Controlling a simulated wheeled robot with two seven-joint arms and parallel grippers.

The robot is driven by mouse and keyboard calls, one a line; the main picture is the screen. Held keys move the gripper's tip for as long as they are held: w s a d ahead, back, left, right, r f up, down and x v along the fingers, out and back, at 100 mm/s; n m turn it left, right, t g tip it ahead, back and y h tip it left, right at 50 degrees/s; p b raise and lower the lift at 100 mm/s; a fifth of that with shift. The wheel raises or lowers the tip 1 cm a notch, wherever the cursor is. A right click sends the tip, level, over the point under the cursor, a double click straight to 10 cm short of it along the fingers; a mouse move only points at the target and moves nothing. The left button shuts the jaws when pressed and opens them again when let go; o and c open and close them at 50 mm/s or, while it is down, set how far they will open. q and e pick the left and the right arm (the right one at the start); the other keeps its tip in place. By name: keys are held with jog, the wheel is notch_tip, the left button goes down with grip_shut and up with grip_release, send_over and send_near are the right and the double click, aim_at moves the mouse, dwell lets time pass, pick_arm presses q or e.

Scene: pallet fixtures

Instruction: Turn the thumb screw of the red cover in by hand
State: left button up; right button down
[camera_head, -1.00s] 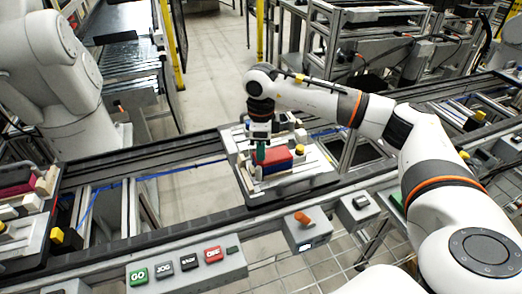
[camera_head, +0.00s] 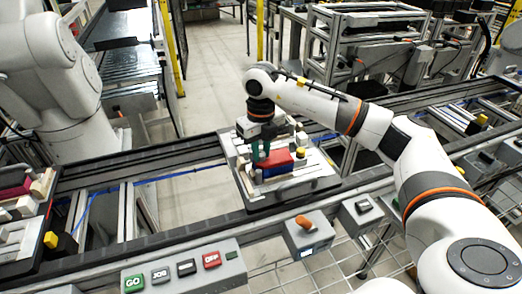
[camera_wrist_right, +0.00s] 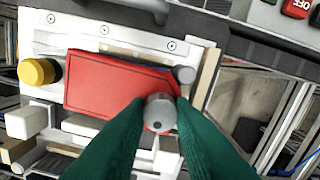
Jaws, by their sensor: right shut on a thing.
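The red cover (camera_head: 278,158) sits on a fixture pallet (camera_head: 322,173) on the conveyor, with a blue part beneath it. In the right wrist view the red cover (camera_wrist_right: 108,84) lies flat, and a grey round thumb screw (camera_wrist_right: 160,113) stands at its near edge. My right gripper (camera_head: 261,160) points down at the cover's left end. Its green fingers in the right wrist view (camera_wrist_right: 160,122) are shut on the thumb screw from both sides. The fingers hide the screw in the head view. My left gripper is not in view.
A yellow knob (camera_wrist_right: 40,71) stands beside the cover. Another pallet (camera_head: 28,262) is at the left. A white robot arm (camera_head: 62,85) stands behind it.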

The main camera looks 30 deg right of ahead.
jog(key=m, duration=0.4)
jog(key=shift+m, duration=0.3)
jog(key=m, duration=0.4)
jog(key=shift+m, duration=0.3)
jog(key=m, duration=0.4)
jog(key=shift+m, duration=0.3)
jog(key=shift+m+p, duration=0.5)
jog(key=shift+m, duration=1.4)
jog(key=c, duration=1.2)
grip_release()
